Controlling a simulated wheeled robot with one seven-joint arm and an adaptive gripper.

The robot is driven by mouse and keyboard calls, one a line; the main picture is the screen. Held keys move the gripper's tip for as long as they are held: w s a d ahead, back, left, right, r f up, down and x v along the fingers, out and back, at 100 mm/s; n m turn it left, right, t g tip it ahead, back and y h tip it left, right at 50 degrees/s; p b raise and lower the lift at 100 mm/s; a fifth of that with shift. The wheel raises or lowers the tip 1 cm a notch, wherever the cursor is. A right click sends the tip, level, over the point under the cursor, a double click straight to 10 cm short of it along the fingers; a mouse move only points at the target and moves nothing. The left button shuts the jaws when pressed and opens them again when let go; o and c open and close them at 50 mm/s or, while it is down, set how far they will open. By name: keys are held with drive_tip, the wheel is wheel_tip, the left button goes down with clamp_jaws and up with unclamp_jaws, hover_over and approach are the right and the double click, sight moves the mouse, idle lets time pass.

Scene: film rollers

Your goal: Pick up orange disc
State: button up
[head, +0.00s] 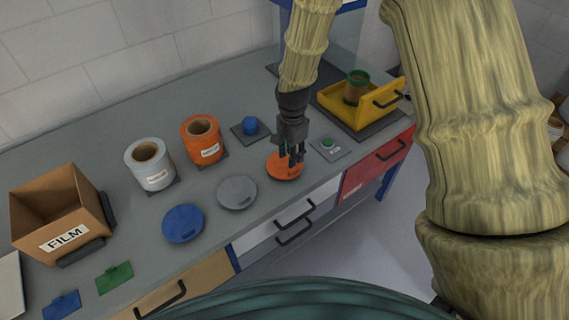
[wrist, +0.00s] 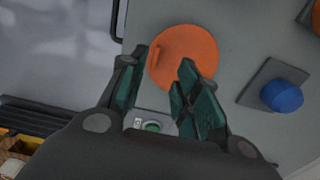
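The orange disc (head: 284,167) lies flat on the grey bench near its front edge, to the right of the grey disc. My gripper (head: 292,158) is directly above it, pointing down. In the wrist view the orange disc (wrist: 186,58) has a small raised tab on its left part. My gripper's fingers (wrist: 157,88) are spread apart, with part of the disc showing between and beyond their tips. Nothing shows held between them. Whether the fingertips touch the disc I cannot tell.
A grey disc (head: 237,192) and blue disc (head: 183,223) lie to the left. Orange (head: 203,142) and white (head: 150,165) rolls stand behind. A green button (head: 328,143) and yellow tray (head: 362,104) are to the right. A blue knob (head: 250,126) sits behind.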

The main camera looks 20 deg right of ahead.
sight(295, 169)
drive_tip(key=shift+f, duration=0.5)
drive_tip(key=shift+s+f, duration=0.1)
drive_tip(key=shift+f, duration=0.3)
drive_tip(key=shift+d+f+p, duration=0.3)
drive_tip(key=shift+f+p, duration=0.35)
drive_tip(key=shift+f, duration=0.15)
drive_tip(key=shift+d+f+p, duration=0.3)
drive_tip(key=shift+f+p, duration=0.3)
drive_tip(key=shift+f, duration=1.2)
drive_tip(key=shift+c, duration=0.2)
clamp_jaws()
